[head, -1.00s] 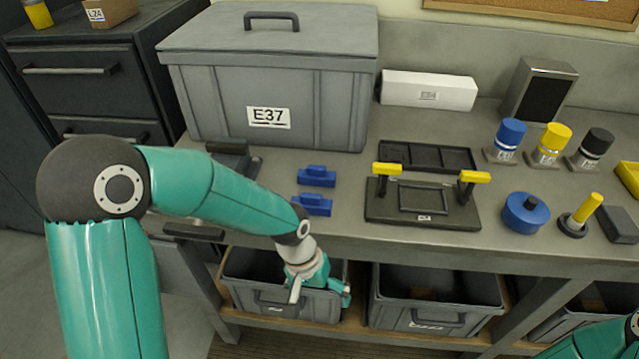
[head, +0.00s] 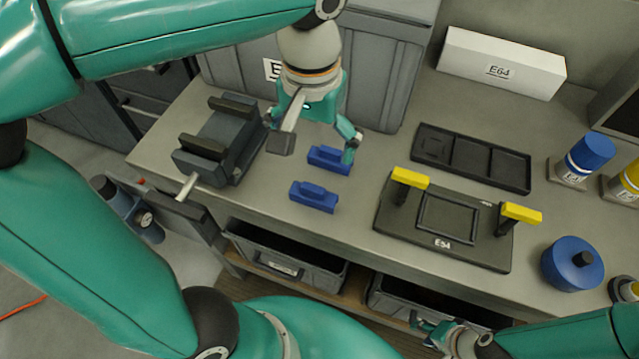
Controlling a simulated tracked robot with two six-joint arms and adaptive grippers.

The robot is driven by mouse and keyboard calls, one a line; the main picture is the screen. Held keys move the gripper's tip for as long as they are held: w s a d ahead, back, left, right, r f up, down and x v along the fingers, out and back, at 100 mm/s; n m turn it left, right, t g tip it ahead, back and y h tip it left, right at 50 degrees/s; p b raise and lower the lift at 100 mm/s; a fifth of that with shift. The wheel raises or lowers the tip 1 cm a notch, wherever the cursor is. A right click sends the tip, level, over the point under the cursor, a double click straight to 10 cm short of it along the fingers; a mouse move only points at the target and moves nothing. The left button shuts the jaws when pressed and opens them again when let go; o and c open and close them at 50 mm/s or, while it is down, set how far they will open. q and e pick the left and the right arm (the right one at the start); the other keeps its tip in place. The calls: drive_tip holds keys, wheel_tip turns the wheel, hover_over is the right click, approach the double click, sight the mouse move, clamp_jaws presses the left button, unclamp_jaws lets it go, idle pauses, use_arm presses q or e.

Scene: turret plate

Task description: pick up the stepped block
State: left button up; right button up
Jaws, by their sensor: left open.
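Two small blue stepped blocks lie on the grey bench. The rear block (head: 328,160) is near my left gripper, and the front block (head: 314,197) lies closer to the bench's front edge. I cannot tell which one the task means. My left gripper (head: 316,149) is open and empty, pointing down, with its fingers spread to either side of the rear block's far side. Its right finger overlaps that block's right end in the picture; contact cannot be told. My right gripper (head: 428,330) is low at the bottom edge, in front of the bench, partly cut off.
A dark vise (head: 220,145) stands left of the blocks. A black plate with yellow-topped posts (head: 385,222) and a black tray (head: 470,158) lie to the right. The grey lidded box (head: 385,80) stands behind. A round blue pot (head: 570,264) is further right. Open bins are below.

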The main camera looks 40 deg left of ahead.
sight(314, 187)
use_arm(q)
wheel_tip(314, 187, down, 15)
drive_tip(key=shift+r, duration=0.15)
drive_tip(key=c, duration=0.8)
drive_tip(key=shift+r, duration=0.1)
